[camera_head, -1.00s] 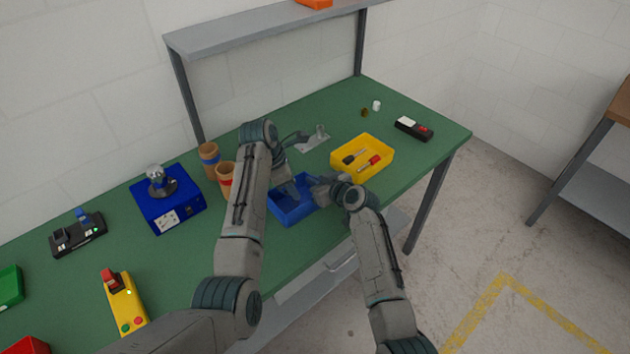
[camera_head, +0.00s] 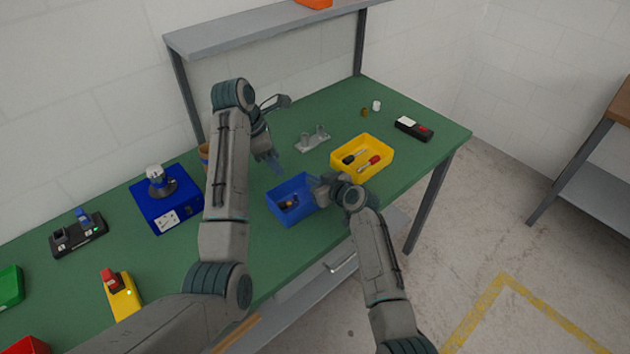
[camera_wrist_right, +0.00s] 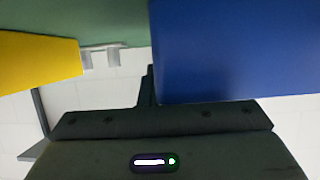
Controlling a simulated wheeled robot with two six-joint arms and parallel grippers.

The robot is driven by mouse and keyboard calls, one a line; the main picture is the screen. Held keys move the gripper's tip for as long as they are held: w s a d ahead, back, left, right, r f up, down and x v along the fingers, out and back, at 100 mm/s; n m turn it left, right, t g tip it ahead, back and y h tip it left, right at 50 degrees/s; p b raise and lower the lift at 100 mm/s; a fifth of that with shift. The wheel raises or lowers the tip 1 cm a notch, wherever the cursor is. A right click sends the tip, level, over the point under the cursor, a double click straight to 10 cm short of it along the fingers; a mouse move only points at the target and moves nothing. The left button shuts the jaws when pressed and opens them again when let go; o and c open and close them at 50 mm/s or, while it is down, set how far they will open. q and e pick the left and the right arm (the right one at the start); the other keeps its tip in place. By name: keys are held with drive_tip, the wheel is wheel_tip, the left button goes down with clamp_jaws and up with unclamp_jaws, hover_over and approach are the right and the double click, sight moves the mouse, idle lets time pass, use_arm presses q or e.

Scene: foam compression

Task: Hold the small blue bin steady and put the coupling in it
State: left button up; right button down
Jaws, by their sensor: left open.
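The small blue bin (camera_head: 289,216) stands on the green bench in the head view. Its wall also fills the upper right of the right wrist view (camera_wrist_right: 235,50). A small brownish and dark piece, seemingly the coupling (camera_head: 290,203), lies inside the bin. My right gripper (camera_head: 318,188) is at the bin's right end and appears shut on its wall; the fingers are mostly hidden in both views. My left gripper (camera_head: 276,162) is open and empty, above the bench behind and left of the bin, apart from it.
A yellow tray (camera_head: 384,172) with tools is close to the bin's right. A grey fixture (camera_head: 313,140) stands behind. Brown cups are partly hidden behind my left arm. Bench in front of the bin is clear.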

use_arm(q)
drive_tip(key=shift+a+r, duration=0.2)
drive_tip(key=shift+r, duration=0.25)
use_arm(e)
drive_tip(key=c, duration=2.1)
unclamp_jaws()
drive_tip(key=o, duration=0.5)
drive_tip(key=v, duration=1.2)
drive_tip(key=shift+f, duration=0.1)
use_arm(q)
drive_tip(key=shift+s+f, duration=0.1)
use_arm(e)
drive_tip(key=shift+d, duration=0.1)
